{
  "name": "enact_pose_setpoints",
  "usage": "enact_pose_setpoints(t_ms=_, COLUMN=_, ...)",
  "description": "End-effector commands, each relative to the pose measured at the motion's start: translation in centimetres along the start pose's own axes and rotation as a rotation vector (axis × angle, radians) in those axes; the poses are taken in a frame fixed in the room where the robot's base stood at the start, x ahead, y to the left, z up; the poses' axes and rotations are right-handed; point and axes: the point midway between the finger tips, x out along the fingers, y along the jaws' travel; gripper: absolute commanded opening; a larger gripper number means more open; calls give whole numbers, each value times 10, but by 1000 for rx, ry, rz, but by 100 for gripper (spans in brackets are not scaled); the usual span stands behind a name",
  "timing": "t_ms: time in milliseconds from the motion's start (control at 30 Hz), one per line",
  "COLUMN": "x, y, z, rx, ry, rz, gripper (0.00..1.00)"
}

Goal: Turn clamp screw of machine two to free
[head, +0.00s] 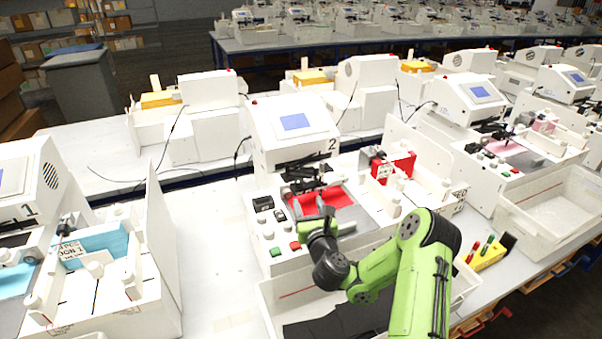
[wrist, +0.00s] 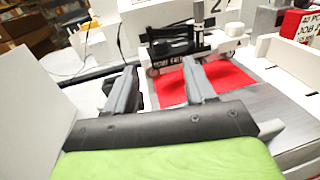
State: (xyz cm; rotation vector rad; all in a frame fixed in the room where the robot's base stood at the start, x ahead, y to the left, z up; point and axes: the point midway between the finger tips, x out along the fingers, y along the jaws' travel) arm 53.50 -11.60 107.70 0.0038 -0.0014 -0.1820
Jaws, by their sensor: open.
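Machine two (head: 275,135) is a white plotter with a blue screen and a "2" on its front. Its black pen carriage (head: 303,176) stands at the back edge of a red sheet (head: 338,197). In the wrist view the carriage (wrist: 172,45) is beyond my fingers, with a black clamp part facing me. The clamp screw itself is too small to tell apart there. My gripper (head: 318,210) is open and empty over the near part of the red sheet. In the wrist view its two grey fingers (wrist: 163,82) point toward the carriage, apart from it.
Buttons and knobs (head: 268,228) line the machine's left front. A red card box (head: 403,166) stands in a white tray to the right. Machine one (head: 22,190) is at far left. Bare white table (head: 208,240) lies between the machines. A white bin (head: 275,300) is in front.

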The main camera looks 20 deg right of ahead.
Motion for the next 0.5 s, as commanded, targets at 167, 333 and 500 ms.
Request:
enact_pose_setpoints(t_ms=167, x=17, y=2, z=8, rx=-5, ry=-1, rz=5, gripper=55)
enact_pose_setpoints(t_ms=333, x=39, y=1, z=9, rx=-5, ry=-1, rz=2, gripper=55)
enact_pose_setpoints(t_ms=500, x=66, y=0, z=7, rx=-4, ry=-2, rz=2, gripper=55)
